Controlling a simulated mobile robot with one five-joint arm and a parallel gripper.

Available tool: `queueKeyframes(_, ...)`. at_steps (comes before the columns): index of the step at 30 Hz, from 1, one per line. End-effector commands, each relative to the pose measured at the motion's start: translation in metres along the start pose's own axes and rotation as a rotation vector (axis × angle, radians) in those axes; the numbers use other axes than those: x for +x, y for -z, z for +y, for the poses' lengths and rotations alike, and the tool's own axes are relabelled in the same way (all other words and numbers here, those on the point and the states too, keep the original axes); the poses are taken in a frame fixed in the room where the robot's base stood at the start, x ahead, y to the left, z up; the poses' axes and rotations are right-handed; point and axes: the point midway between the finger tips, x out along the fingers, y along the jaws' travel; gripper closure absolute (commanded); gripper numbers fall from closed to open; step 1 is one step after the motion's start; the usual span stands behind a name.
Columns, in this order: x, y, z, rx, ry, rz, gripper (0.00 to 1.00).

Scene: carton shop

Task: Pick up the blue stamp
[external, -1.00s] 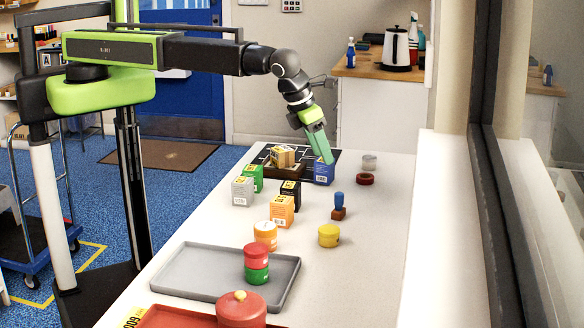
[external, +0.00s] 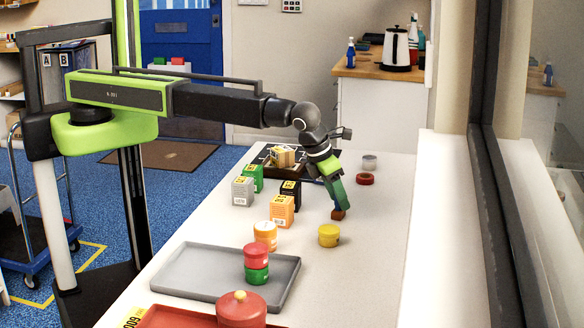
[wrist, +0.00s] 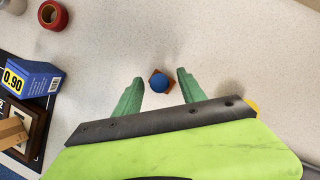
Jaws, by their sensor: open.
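The blue stamp (wrist: 160,83) has a round blue handle on a brown block. In the wrist view it stands between the fingertips of my open gripper (wrist: 159,84), with a gap on each side. In the external view my gripper (external: 338,205) is low over the table at the stamp, and its green fingers hide the blue handle. Only the brown base (external: 338,214) shows below them there.
A yellow tin (external: 328,236) stands just in front of the stamp. An orange box (external: 281,211) and a black box (external: 290,193) are to the left. A dark red ring (external: 365,179) lies behind. The table to the right is clear.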

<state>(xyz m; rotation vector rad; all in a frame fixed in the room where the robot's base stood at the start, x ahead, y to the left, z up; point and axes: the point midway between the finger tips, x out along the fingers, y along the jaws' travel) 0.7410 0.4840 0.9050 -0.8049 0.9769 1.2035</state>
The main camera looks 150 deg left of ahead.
Motion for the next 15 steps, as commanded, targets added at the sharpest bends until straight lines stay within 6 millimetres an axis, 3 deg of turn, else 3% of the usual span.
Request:
queueKeyframes(1,0.0133,0.0019,-0.0009,0.000,0.000,0.000,0.52)
queueKeyframes(8,0.0109,-0.0003,-0.0003,0.001,0.001,0.000,0.52)
queueKeyframes(15,0.0108,-0.0002,-0.0003,0.001,0.001,0.000,0.82)
